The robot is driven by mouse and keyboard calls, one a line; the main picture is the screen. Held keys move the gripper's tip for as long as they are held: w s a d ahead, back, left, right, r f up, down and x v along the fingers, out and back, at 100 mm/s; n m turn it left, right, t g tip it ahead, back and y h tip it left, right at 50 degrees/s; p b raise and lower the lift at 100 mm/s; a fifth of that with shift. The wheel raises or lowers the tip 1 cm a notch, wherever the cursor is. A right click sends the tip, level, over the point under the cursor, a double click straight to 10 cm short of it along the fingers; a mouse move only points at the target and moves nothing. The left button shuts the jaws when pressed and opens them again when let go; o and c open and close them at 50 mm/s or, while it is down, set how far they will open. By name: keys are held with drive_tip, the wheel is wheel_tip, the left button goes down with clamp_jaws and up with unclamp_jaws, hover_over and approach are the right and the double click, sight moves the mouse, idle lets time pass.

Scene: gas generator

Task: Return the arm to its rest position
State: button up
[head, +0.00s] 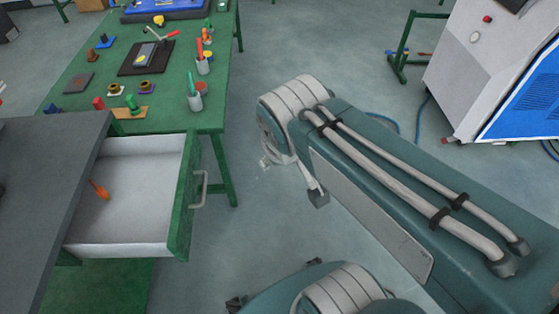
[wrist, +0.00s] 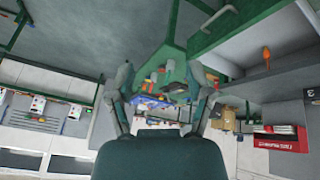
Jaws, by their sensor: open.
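My gripper (wrist: 162,82) shows in the wrist view with its two fingers spread wide apart and nothing between them. In the head view, my grey-green arm fills the right side, and most of the gripper is hidden behind it or out of frame. The arm stands apart from the green workbench (head: 222,100) and to the right of the open drawer (head: 135,200). No object is held.
The drawer sticks out with an orange-handled tool (head: 99,190) inside; it also shows in the wrist view (wrist: 266,54). Tools and cups crowd the workbench. A white-and-blue machine (head: 480,65) stands at the upper right. Floor between bench and arm is clear.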

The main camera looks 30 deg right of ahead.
drive_tip(key=shift+s+a+r+m+t+y, duration=0.15)
drive_tip(key=shift+s+a+m+y, duration=0.15)
drive_tip(key=shift+s+m, duration=0.25)
drive_tip(key=shift+s+a+r+m+t+y, duration=0.15)
drive_tip(key=shift+s+a+m+y, duration=0.15)
drive_tip(key=shift+s, duration=0.3)
drive_tip(key=shift+c, duration=0.3)
